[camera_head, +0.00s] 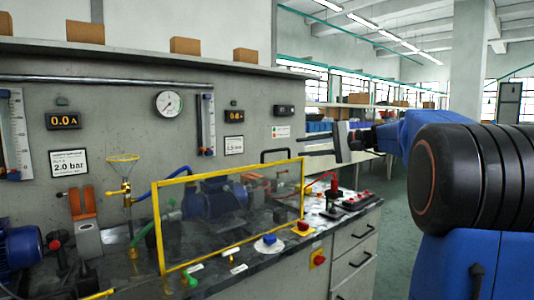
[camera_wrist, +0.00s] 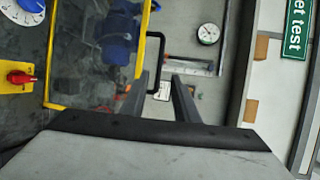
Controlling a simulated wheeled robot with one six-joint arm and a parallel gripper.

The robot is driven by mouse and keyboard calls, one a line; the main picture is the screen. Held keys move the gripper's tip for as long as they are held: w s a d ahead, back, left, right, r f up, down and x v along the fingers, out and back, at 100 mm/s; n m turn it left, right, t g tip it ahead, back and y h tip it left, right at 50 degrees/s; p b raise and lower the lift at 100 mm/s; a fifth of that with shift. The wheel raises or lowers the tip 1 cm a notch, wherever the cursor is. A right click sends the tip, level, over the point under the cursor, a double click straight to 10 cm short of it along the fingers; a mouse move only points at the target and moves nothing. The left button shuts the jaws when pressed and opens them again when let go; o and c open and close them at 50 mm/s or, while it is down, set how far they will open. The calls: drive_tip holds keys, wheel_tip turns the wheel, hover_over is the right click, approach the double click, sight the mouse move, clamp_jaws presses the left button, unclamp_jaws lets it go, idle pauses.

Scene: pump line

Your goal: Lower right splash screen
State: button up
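The right splash screen (camera_head: 228,174) is a clear panel in a yellow frame, standing upright in front of a blue pump motor (camera_head: 215,200). A black bar handle (camera_head: 282,151) rises from the top of its frame near the right end. The wrist view shows the yellow frame (camera_wrist: 140,50) and the handle (camera_wrist: 152,91). My gripper (camera_head: 302,146) is open and empty, to the right of the handle in the head view. In the wrist view my fingertips (camera_wrist: 160,80) point towards the handle, which appears between them; the remaining distance is hard to judge.
A yellow frame edge (camera_head: 100,295) shows low at the left. A round gauge (camera_head: 169,103) hangs on the back wall. Open floor (camera_head: 398,225) lies right of the bench.

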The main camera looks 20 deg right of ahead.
sight(267, 152)
drive_tip(key=x, duration=1.5)
drive_tip(key=shift+w+a+f, duration=0.1)
drive_tip(key=shift+f, duration=0.15)
clamp_jaws()
